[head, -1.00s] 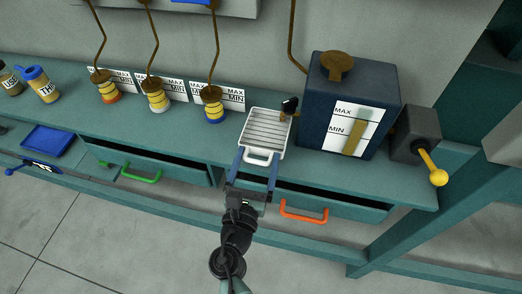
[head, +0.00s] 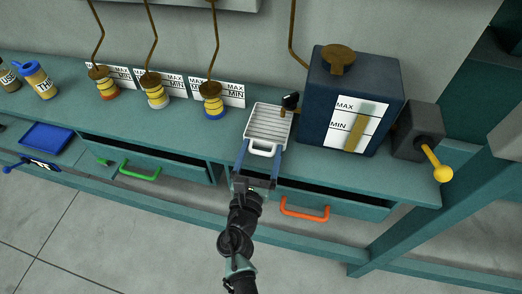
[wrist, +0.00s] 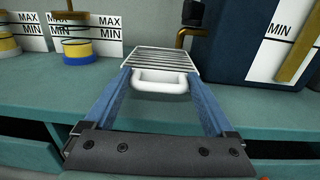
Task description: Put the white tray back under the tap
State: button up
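The white tray (head: 268,124) with a ridged top lies flat on the teal bench, its handle (head: 263,148) facing me. In the wrist view the tray (wrist: 160,58) is straight ahead. My gripper (head: 260,158) is open, its two blue fingers spread wide on either side of the handle. In the wrist view the fingertips (wrist: 160,74) reach the tray's near edge; I cannot tell whether they touch it. The dark tap (head: 291,101) juts from the navy tank (head: 318,105), near the tray's far right corner.
Several jars with yellow bands (head: 212,100) stand left of the tray against MAX/MIN cards. A grey box with a yellow-knobbed lever (head: 436,165) is right of the tank. Drawers with green (head: 138,172) and orange (head: 304,212) handles stand partly open below the bench edge. A blue tray (head: 46,137) lies far left.

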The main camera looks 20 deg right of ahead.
jog(key=shift+o, duration=0.5)
jog(key=shift+r, duration=0.15)
jog(key=v, duration=1.1)
jog(key=w+d+r+m+t, duration=0.1)
jog(key=w+r+m, duration=0.3)
jog(key=r+m, duration=0.7)
jog(key=w+r+m+t, duration=0.1)
jog(key=w+r+m, duration=0.45)
jog(key=r, duration=0.95)
jog(key=s+a+r+m+t+y, duration=0.25)
jog(key=r+m, duration=0.25)
jog(key=r, duration=0.5)
jog(key=s+a+r+m+t+y, duration=0.1)
jog(key=s+a+r+m+t, duration=0.15)
jog(key=r+m, duration=0.45)
jog(key=s+a+r+t+y, duration=0.2)
jog(key=s+r+y, duration=0.1)
jog(key=r, duration=0.4)
jog(key=s+a+r+m+t+y, duration=0.1)
jog(key=s+a+r+t+y, duration=0.1)
jog(key=s+r, duration=0.3)
notch_tip(320, 180, up, 3)
jog(key=shift+s+a+t+y, duration=0.3)
jog(key=shift+t+y, duration=0.3)
jog(key=shift+y, duration=0.15)
